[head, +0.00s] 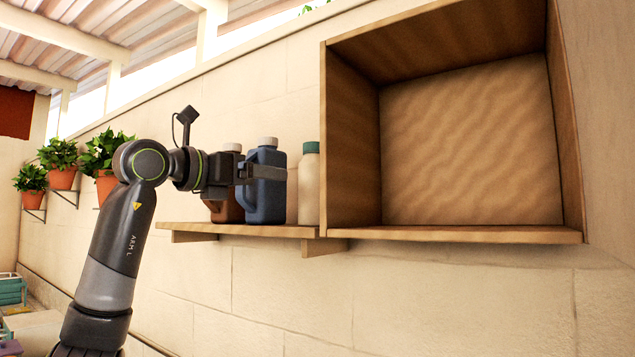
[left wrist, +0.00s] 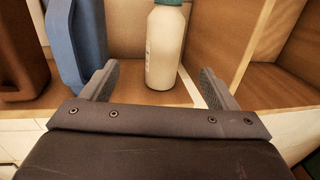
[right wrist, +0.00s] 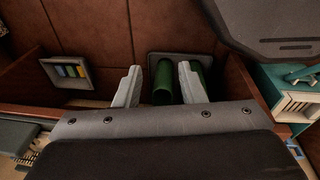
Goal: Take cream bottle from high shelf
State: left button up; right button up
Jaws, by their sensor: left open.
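The cream bottle (head: 309,190) with a green cap stands upright on the high wooden shelf (head: 245,230), just left of the open wooden box. In the left wrist view the cream bottle (left wrist: 163,48) shows ahead, between the lines of the two fingers, its cap cut off by the top edge. My left gripper (head: 268,172) is open and empty, level with the bottles, in front of the blue jug in the head view. The fingers seem short of the bottle, with a gap on each side. My right gripper (right wrist: 160,66) is open, seen only in its own wrist view.
A blue jug (head: 264,200) and a brown jug (head: 226,208) stand left of the bottle. The wooden box (head: 350,150) is empty, its side wall close to the bottle. Two green cylinders (right wrist: 162,82) in a grey recess lie beyond my right fingers, among brown panels.

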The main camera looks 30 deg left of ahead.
aim_at(303, 178)
pick_arm(q)
jog(key=x, duration=0.2)
jog(key=p+x, duration=0.1)
jog(key=x, duration=0.1)
jog(key=p+x, duration=0.1)
jog(key=x, duration=0.1)
jog(key=shift+d+r, duration=0.15)
jog(key=shift+r, duration=0.15)
jog(key=x, duration=0.1)
jog(key=p+x, duration=0.1)
jog(key=shift+w+d+f, duration=0.15)
jog(key=shift+w+f, duration=0.1)
jog(key=shift+w, duration=0.1)
jog(key=shift+p, duration=0.35)
jog(key=shift+w+d+r+p, duration=0.1)
jog(key=shift+w+r+p, duration=0.15)
jog(key=shift+p, duration=0.1)
jog(key=p+x, duration=0.1)
jog(key=x, duration=0.1)
jog(key=p+x, duration=0.2)
jog(key=shift+d, duration=0.3)
jog(key=shift+w+f, duration=0.1)
jog(key=shift+w, duration=0.1)
pick_arm(e)
notch_tip(303, 178, up, 8)
jog(key=s, duration=0.1)
jog(key=shift+s+a, duration=0.2)
pick_arm(q)
jog(key=shift+s, duration=0.1)
